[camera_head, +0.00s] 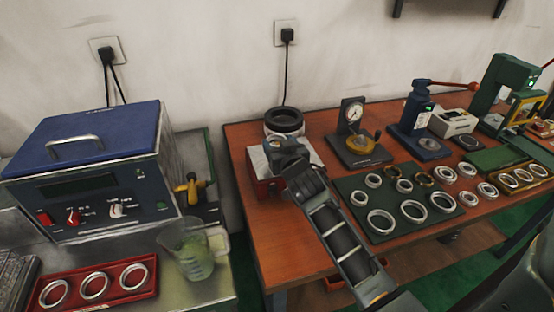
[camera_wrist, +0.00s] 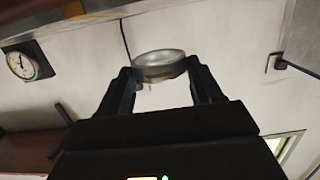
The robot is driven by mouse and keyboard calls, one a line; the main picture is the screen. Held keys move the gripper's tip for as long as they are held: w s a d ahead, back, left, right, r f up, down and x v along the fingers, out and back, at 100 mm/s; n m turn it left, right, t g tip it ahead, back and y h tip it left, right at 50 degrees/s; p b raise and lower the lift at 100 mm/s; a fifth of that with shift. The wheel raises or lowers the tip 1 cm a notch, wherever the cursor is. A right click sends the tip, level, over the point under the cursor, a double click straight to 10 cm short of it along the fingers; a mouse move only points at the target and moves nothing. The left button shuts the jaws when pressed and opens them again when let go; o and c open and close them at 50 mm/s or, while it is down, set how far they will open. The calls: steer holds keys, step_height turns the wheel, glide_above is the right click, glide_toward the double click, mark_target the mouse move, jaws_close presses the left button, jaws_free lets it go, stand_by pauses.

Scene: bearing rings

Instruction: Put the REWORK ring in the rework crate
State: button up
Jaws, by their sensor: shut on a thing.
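My gripper (camera_wrist: 160,82) is shut on a silver ring (camera_wrist: 160,62), which sits between the two dark fingertips in the wrist view. In the head view my gripper (camera_head: 284,147) is over the left part of the wooden bench, in front of a red box with a pale top (camera_head: 264,187). The held ring cannot be made out clearly there. No marking on it can be read. A red-orange bin (camera_head: 334,284) shows partly below the bench's front edge, behind my arm; I cannot tell whether it is the rework crate.
A dark green mat (camera_head: 392,234) holds several rings. A dial gauge stand (camera_head: 352,118), a blue press (camera_head: 417,110) and a green press (camera_head: 503,88) stand behind. At left are a blue-lidded machine (camera_head: 95,135), a beaker (camera_head: 190,255) and a red tray (camera_head: 66,308) of three rings.

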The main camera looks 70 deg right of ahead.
steer(key=shift+w+a+f, duration=0.15)
steer(key=shift+w+f, duration=0.15)
steer(key=shift+f, duration=0.1)
steer(key=shift+f+b, duration=0.3)
steer(key=shift+f, duration=1.5)
steer(key=shift+f, duration=0.15)
steer(key=o, duration=1.1)
